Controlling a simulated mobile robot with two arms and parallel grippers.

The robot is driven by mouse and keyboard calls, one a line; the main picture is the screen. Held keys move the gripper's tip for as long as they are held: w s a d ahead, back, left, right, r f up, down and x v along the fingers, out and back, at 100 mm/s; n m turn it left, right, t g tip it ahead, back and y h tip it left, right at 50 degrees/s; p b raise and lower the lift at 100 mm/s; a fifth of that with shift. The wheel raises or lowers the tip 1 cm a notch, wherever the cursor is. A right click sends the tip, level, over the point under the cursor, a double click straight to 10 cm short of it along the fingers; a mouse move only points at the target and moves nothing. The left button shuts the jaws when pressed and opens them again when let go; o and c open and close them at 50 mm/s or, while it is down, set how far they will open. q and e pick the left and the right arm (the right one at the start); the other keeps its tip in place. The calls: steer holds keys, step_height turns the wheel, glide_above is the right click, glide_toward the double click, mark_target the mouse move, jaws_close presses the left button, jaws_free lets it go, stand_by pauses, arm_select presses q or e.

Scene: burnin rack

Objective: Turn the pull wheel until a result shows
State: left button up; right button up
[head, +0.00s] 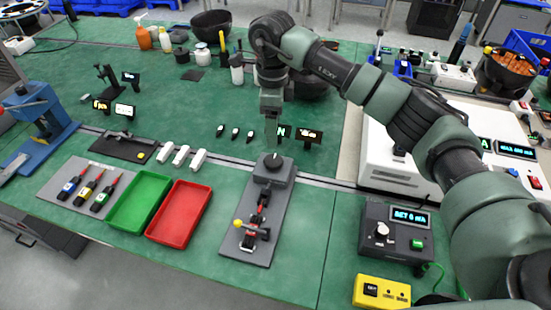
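The pull wheel (274,162) is a dark round knob at the far end of a grey plate fixture (250,247) on the green bench. A clamp with red parts and a yellow ball (238,223) sits on the same plate, nearer to me. My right arm reaches in from the right, and its gripper (272,136) points down just above and behind the wheel in the picture. Its fingers are small here, and I cannot tell whether they are open or touch the wheel. Small black displays (309,137) stand behind, one with orange marks, the other partly hidden. My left gripper is out of view.
A green tray (112,218) and a red tray (152,236) lie left of the fixture. The green bench right of the fixture is clear.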

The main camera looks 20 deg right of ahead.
mark_target(274, 160)
step_height(274, 160, down, 4)
steer(key=b, duration=0.2)
steer(key=shift+b, duration=0.4)
steer(key=shift+w+f, duration=0.1)
step_height(274, 160, down, 6)
steer(key=shift+f+p, duration=0.1)
steer(key=shift+p, duration=0.7)
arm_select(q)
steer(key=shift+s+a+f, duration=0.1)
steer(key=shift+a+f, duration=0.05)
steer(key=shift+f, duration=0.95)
arm_select(e)
steer(key=shift+f, duration=0.7)
steer(key=c, duration=1.4)
